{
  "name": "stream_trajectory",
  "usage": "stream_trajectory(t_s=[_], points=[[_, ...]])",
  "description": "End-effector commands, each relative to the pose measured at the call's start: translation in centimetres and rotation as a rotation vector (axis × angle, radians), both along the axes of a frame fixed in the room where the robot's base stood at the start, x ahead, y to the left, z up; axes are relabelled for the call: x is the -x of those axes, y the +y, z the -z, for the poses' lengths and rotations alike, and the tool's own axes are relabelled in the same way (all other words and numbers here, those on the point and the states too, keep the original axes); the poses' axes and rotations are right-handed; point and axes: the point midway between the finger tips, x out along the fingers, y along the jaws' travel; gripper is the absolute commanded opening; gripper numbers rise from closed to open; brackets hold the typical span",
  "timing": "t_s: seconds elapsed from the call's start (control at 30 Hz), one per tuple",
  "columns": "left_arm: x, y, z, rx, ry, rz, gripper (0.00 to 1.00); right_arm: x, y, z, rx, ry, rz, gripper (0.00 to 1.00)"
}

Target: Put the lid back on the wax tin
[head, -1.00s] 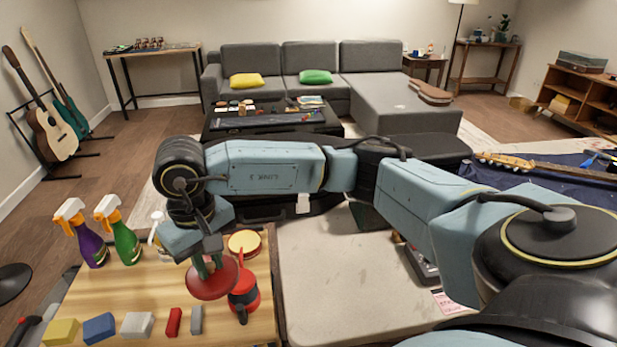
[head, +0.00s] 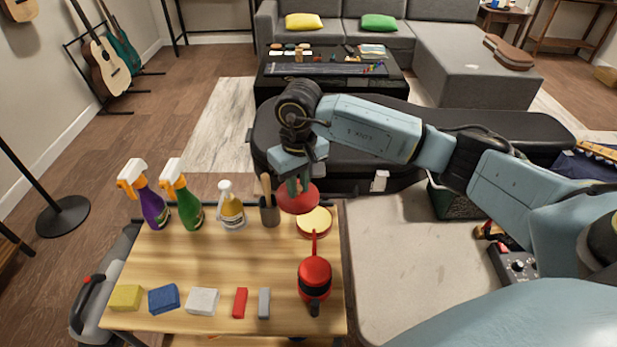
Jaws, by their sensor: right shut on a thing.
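The open wax tin (head: 315,223) is round, with pale yellow wax inside a red rim. It stands near the back right corner of the wooden table. My right gripper (head: 293,187) is shut on the round red lid (head: 299,201), with the fingers pointing down. The lid is at the tin's upper left in the picture, close to its rim. I cannot tell whether they touch. My left gripper is not in view.
A red tool with a black end (head: 314,280) lies in front of the tin. Spray bottles (head: 187,206) and a dark holder (head: 269,208) stand along the back. Several coloured blocks (head: 202,301) line the front. The wooden table's middle (head: 215,262) is clear.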

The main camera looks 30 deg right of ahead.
Motion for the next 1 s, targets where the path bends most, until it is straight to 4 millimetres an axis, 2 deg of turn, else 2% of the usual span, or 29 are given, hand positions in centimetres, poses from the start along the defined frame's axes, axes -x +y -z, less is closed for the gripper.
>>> stream_trajectory(t_s=[0.03,0.13,0.2,0.3,0.43,0.7,1.0], points=[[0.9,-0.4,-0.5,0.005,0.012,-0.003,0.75,-0.2,-1.1,1.1,0.003,0.012,-0.003,0.00],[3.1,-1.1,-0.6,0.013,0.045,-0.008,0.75,-0.5,-3.0,2.9,0.014,0.017,-0.023,0.00],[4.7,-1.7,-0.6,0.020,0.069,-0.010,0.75,-0.6,-3.8,3.6,0.019,0.019,-0.033,0.00],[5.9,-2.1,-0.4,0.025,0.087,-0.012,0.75,-0.6,-4.2,4.1,0.024,0.019,-0.039,0.00],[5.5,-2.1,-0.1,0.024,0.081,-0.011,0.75,-0.6,-4.1,4.7,0.023,0.019,-0.041,0.00],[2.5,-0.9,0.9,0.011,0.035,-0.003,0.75,-0.6,-4.1,6.9,0.023,0.020,-0.039,0.00],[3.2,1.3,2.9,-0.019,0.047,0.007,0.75,-0.6,-4.1,9.5,0.025,0.017,-0.040,0.00]])
